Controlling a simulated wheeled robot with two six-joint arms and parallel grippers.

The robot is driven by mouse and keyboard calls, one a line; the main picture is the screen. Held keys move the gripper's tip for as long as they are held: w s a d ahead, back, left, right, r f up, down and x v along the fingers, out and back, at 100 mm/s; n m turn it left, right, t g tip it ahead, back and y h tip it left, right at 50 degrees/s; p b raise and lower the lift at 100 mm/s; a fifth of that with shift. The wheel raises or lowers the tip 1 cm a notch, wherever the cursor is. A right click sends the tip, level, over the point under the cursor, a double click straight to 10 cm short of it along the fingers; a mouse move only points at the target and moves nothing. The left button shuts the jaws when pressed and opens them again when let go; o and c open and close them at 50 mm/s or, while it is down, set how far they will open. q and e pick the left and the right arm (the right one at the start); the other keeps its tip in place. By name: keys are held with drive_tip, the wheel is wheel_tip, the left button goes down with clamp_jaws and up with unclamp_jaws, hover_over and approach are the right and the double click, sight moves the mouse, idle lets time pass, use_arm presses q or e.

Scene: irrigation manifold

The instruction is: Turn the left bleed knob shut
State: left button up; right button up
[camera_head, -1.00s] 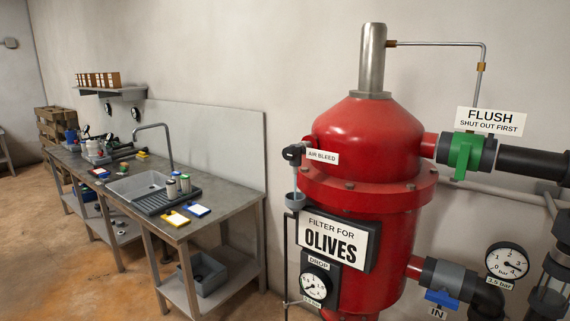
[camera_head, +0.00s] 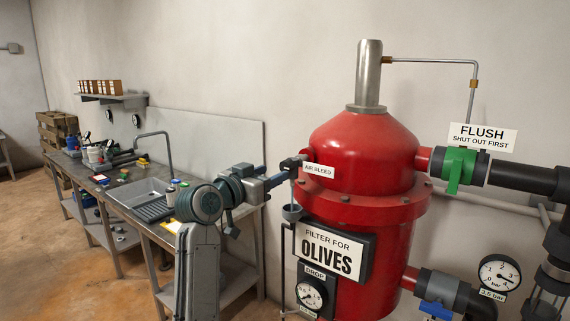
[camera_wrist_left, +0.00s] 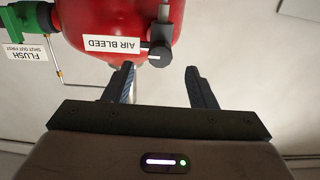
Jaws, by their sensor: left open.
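The air bleed knob (camera_head: 291,162) is a small dark knob on the left side of the red filter tank (camera_head: 362,147), beside the "AIR BLEED" label (camera_head: 318,170). My left gripper (camera_head: 281,175) reaches it from the left, and its fingertips partly overlap the knob there. In the left wrist view, the picture is upside down. The knob (camera_wrist_left: 160,56) shows just beyond and between the two open fingers of the left gripper (camera_wrist_left: 160,70), with nothing visibly held. Whether a finger touches the knob I cannot tell. My right gripper is not in view.
A small grey cup (camera_head: 292,212) hangs below the knob. The "OLIVES" sign (camera_head: 332,257) and a drop gauge (camera_head: 311,293) are lower on the tank. A green flush handle (camera_head: 455,166) is at the right. A sink bench (camera_head: 150,180) stands behind my left arm.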

sight(284, 168)
use_arm(q)
drive_tip(key=p+x, duration=0.1)
drive_tip(key=x, duration=0.4)
drive_tip(key=shift+w+d+r+p, duration=0.1)
drive_tip(key=shift+w+d+p, duration=0.15)
drive_tip(key=shift+p, duration=0.15)
drive_tip(key=shift+w+d, duration=0.25)
drive_tip(key=shift+w, duration=0.15)
drive_tip(key=c, duration=1)
